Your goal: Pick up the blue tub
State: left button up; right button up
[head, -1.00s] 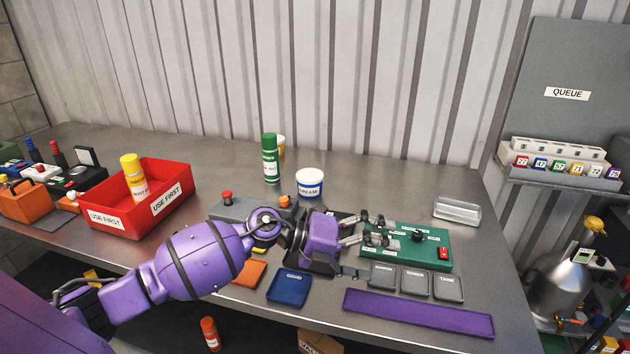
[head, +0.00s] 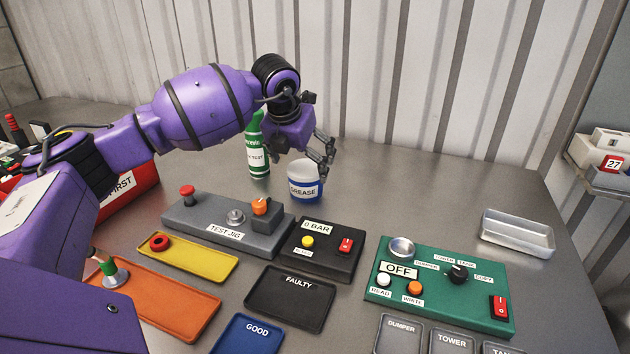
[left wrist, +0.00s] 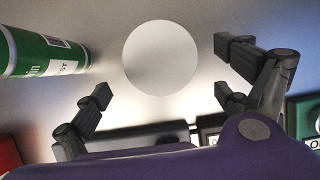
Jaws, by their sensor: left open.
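The blue tub (head: 305,188) stands upright on the metal bench, with a white "GREASE" label and a pale lid. My left gripper (head: 325,150) is open above and just behind it, pointing down. In the left wrist view the tub's round white lid (left wrist: 160,57) lies between the spread fingers of my left gripper (left wrist: 165,80), with a gap on both sides. No finger appears to touch the tub. My right gripper is in neither view.
A grey test jig (head: 215,218) and a black pressure box (head: 322,252) lie in front. Bench to the tub's right is clear.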

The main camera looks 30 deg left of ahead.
aim_at(303, 170)
pick_arm(q)
jog(key=shift+w+f, duration=0.15)
jog(key=shift+f, duration=0.55)
jog(key=shift+w+f, duration=0.15)
jog(key=shift+f, duration=0.2)
jog(key=x, duration=0.4)
jog(key=shift+w+r+p, duration=0.15)
jog(key=shift+w+p, duration=0.05)
jog(key=shift+p, duration=0.2)
jog(key=shift+w+f, duration=0.15)
jog(key=shift+f, duration=0.15)
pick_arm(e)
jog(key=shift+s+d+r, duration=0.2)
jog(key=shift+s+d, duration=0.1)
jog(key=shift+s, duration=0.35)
pick_arm(q)
jog(key=shift+a, duration=0.1)
jog(key=c, duration=1.7)
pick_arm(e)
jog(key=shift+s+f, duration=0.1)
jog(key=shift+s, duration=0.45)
